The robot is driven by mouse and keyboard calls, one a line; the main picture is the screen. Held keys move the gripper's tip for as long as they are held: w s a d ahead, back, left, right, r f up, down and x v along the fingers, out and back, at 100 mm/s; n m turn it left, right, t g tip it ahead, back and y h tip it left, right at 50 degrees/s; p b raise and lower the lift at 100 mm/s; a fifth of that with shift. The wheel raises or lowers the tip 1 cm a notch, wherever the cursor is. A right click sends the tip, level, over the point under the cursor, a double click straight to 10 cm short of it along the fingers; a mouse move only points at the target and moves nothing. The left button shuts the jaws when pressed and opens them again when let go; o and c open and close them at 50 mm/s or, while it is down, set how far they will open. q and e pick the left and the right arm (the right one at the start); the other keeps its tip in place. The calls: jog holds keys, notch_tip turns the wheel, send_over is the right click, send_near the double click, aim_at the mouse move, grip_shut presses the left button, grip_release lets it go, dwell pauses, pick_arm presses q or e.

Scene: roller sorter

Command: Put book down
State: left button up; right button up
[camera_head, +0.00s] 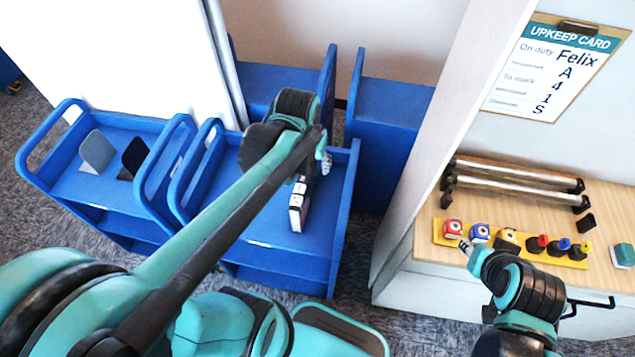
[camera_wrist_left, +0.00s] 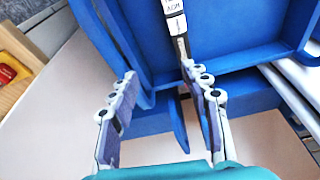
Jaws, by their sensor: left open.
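A thin dark book with white spine labels (camera_head: 297,210) stands on the top shelf of the middle blue cart (camera_head: 262,222). In the left wrist view the book (camera_wrist_left: 174,22) runs up from near the right-hand finger. My left gripper (camera_wrist_left: 163,98) is open, with nothing between its pads. In the head view my left gripper (camera_head: 322,156) is at the book's far end, partly hidden by my arm, so I cannot tell whether a finger touches the book. My right gripper (camera_head: 467,247) is over the wooden counter beside the stamps; its jaw opening is unclear.
Another blue cart (camera_head: 75,180) at left holds a grey bookend (camera_head: 97,150) and a black bookend (camera_head: 134,155). More blue carts (camera_head: 385,110) stand behind. A wooden counter (camera_head: 520,205) at right carries metal rollers (camera_head: 515,172) and a yellow stamp tray (camera_head: 575,262).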

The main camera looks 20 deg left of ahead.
pick_arm(q)
jog(key=s+d+r+m+t, duration=0.1)
jog(key=s+d+r+t, duration=0.1)
jog(key=s+d+t, duration=0.2)
jog(key=s+d, duration=0.1)
jog(key=s, duration=0.1)
jog(key=shift+s+r+m, duration=0.2)
jog(key=shift+s+m, duration=0.1)
jog(key=shift+s, duration=0.05)
